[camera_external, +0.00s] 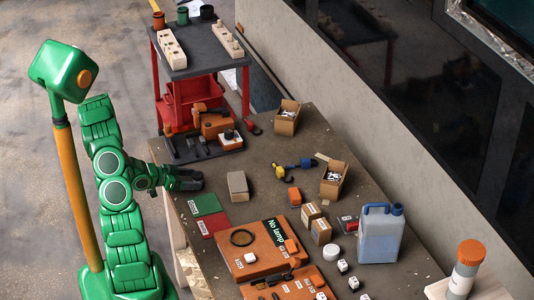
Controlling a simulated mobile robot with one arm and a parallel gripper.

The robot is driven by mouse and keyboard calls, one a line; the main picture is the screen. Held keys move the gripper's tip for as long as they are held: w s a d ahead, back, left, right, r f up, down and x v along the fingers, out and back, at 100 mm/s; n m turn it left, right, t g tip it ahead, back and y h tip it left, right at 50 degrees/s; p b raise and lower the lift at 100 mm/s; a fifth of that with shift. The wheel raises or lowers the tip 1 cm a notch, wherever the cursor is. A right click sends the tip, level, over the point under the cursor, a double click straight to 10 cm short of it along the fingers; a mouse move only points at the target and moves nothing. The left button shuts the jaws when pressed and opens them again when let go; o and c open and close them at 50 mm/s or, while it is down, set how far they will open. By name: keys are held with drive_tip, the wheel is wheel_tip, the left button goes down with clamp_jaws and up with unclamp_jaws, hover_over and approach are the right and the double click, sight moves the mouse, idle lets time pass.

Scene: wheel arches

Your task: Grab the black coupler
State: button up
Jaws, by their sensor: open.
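My gripper (192,180) is dark, open and empty, held near the left edge of the brown workbench (222,186). A small round black piece (229,134) sits on a white and orange block at the bench's far left corner, beyond my gripper. It may be the black coupler, but it is too small to tell. A thin black ring (242,230) lies on an orange case (265,262) nearer the camera. Another black cylindrical piece (207,11) stands on the red cart's top.
A grey-tan block (238,186) stands just right of my gripper. Green (204,204) and red (213,224) flat pieces lie below it. Open cardboard boxes (287,117), a blue-grey jug (380,234) and the red cart (186,94) stand around. Bare bench shows between.

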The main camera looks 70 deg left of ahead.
sight(198, 179)
drive_tip(key=shift+x, duration=1.55)
drive_tip(key=c, duration=1)
drive_tip(key=shift+r, duration=0.15)
drive_tip(key=shift+c, duration=0.2)
